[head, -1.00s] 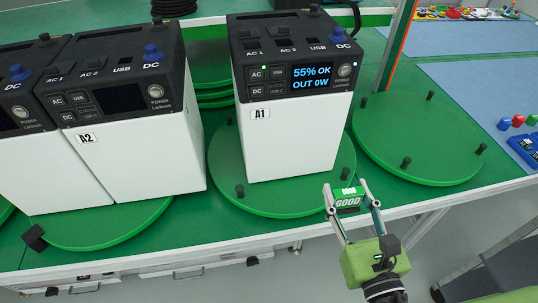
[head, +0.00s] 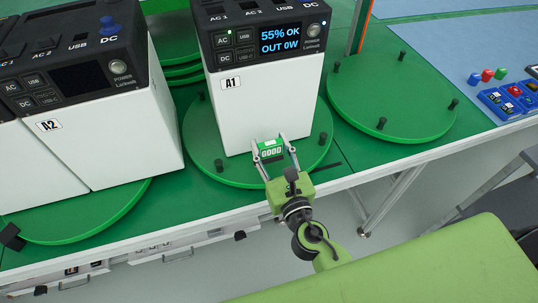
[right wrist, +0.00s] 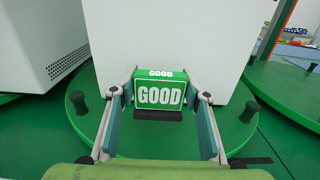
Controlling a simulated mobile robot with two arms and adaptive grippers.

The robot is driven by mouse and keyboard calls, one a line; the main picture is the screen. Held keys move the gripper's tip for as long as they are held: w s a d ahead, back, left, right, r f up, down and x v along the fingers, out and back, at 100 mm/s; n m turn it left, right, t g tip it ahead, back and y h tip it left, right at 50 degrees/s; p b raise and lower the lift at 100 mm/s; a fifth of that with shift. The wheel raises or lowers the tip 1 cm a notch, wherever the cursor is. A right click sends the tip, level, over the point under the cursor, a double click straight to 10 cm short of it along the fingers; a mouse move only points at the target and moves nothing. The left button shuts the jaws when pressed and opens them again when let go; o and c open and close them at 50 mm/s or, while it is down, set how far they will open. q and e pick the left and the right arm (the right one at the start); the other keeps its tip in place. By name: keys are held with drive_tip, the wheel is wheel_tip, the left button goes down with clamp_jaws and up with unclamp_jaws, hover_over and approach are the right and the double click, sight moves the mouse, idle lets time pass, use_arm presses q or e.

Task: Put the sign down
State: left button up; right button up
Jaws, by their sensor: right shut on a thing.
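The sign is a small green block with a white-framed "GOOD" label (head: 271,149), held between the fingertips of my right gripper (head: 271,153). In the right wrist view the sign (right wrist: 160,96) is upright and faces me, with a dark strip along its bottom, and both fingers (right wrist: 160,100) press on its sides. It is in front of the white power station A1 (head: 262,112), over the front part of the green turntable (head: 202,160). I cannot tell whether it touches the turntable. My left gripper is not in view.
A1's screen reads "55% OK, OUT 0W". Power station A2 (head: 125,140) stands on another turntable at the left. An empty turntable with black pegs (head: 395,95) is at the right. Black pegs stand around A1 on its turntable. A panel with coloured buttons (head: 508,100) lies at the right.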

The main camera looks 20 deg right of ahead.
sight(272, 161)
drive_tip(key=shift+w+a+f+b, duration=0.1)
drive_tip(key=shift+f+b, duration=0.3)
drive_tip(key=shift+f, duration=0.5)
drive_tip(key=shift+w+a+f+b, duration=0.1)
drive_tip(key=shift+f+b, duration=0.25)
drive_tip(key=shift+f, duration=0.55)
drive_tip(key=shift+f, duration=0.2)
drive_tip(key=o, duration=1.1)
drive_tip(key=shift+o, duration=0.2)
drive_tip(key=shift+r, duration=0.1)
